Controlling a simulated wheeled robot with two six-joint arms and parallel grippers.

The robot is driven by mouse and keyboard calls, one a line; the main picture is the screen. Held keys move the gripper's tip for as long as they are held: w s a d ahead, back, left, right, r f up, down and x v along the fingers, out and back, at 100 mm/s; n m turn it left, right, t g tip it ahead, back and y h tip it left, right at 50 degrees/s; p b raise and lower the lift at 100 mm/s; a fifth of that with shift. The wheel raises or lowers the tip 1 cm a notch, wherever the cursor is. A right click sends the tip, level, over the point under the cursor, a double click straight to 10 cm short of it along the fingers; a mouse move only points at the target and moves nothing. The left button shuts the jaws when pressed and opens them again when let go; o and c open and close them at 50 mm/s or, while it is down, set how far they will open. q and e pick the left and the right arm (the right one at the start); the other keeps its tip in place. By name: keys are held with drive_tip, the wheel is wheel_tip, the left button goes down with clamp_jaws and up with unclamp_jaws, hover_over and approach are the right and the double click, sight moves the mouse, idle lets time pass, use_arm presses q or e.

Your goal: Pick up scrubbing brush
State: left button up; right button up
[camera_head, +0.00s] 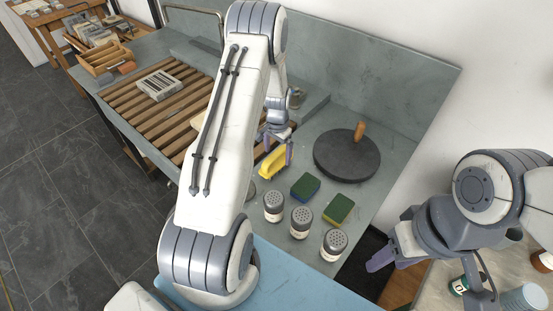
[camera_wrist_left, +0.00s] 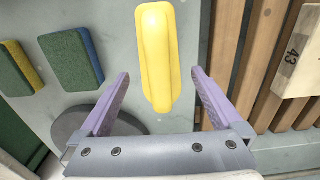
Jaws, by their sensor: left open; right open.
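The scrubbing brush, a long yellow block (camera_head: 272,163), lies on the grey-green counter just below my left gripper (camera_head: 277,145) in the head view. In the left wrist view the brush (camera_wrist_left: 156,50) lies lengthwise ahead of my left gripper (camera_wrist_left: 160,76). Its near end shows between the two purple fingers, with gaps on both sides and no visible contact. My left gripper is open and empty. Its bristles, if any, are hidden. My right gripper (camera_head: 383,259) is at the lower right, away from the brush; its fingers are only partly visible.
Two green-topped sponges (camera_head: 305,186) (camera_head: 338,209) lie right of the brush. Three shakers (camera_head: 273,206) (camera_head: 300,222) (camera_head: 333,244) stand in front. A dark round disc (camera_head: 335,160) with a wooden handle is behind right. A wooden slatted rack (camera_head: 130,102) lies left.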

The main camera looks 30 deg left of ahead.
sight(277, 161)
use_arm(q)
wheel_tip(277, 161, down, 3)
drive_tip(key=shift+s+f+p, duration=0.15)
drive_tip(key=shift+p, duration=0.5)
drive_tip(key=shift+f, duration=0.35)
drive_tip(key=shift+c, duration=0.3)
drive_tip(key=c, duration=1.4)
